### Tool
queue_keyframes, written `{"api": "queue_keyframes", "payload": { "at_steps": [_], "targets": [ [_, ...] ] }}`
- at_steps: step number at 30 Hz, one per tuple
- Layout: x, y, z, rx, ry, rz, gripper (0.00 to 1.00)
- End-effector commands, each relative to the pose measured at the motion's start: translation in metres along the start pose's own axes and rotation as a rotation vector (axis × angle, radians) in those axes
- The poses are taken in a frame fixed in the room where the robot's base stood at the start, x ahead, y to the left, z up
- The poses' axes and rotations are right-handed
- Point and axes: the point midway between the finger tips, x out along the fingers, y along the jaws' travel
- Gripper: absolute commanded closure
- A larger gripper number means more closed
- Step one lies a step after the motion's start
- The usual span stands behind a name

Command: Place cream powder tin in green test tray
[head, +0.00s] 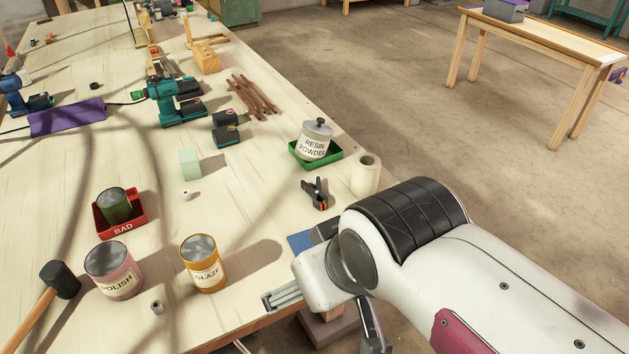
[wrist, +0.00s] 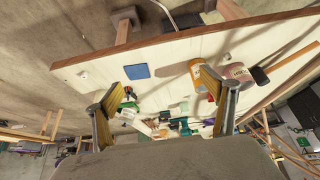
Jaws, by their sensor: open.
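A pale cream-grey tin labelled RESIN POWDER (head: 314,141), with a dark knob on its lid, stands upright in the green tray (head: 331,158) at the table's right edge in the head view. My gripper (head: 322,322) is open and empty near the table's front right corner, well apart from the tin and tray. In the wrist view its two fingers (wrist: 166,95) are spread wide with nothing held between them.
A black clamp (head: 317,193) and white roll (head: 365,174) lie near the tray. An orange GLAZE tin (head: 204,264), pink POLISH tin (head: 113,271) and red BAD tray (head: 138,223) holding a green tin stand left. A blue square (wrist: 137,71) lies near the edge.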

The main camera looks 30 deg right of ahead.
Motion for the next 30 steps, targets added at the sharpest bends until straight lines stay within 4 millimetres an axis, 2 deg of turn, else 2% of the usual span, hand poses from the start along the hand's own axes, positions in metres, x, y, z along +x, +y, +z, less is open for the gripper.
{"api": "queue_keyframes", "payload": {
  "at_steps": [5,8,17,30],
  "targets": [
    [0.003,0.002,-0.011,-0.038,0.017,0.005,0.17],
    [0.008,0.004,-0.025,-0.089,0.038,0.011,0.17],
    [0.031,0.021,-0.093,-0.35,0.144,0.067,0.17],
    [0.071,0.058,-0.194,-0.775,0.28,0.23,0.17]
  ]
}}
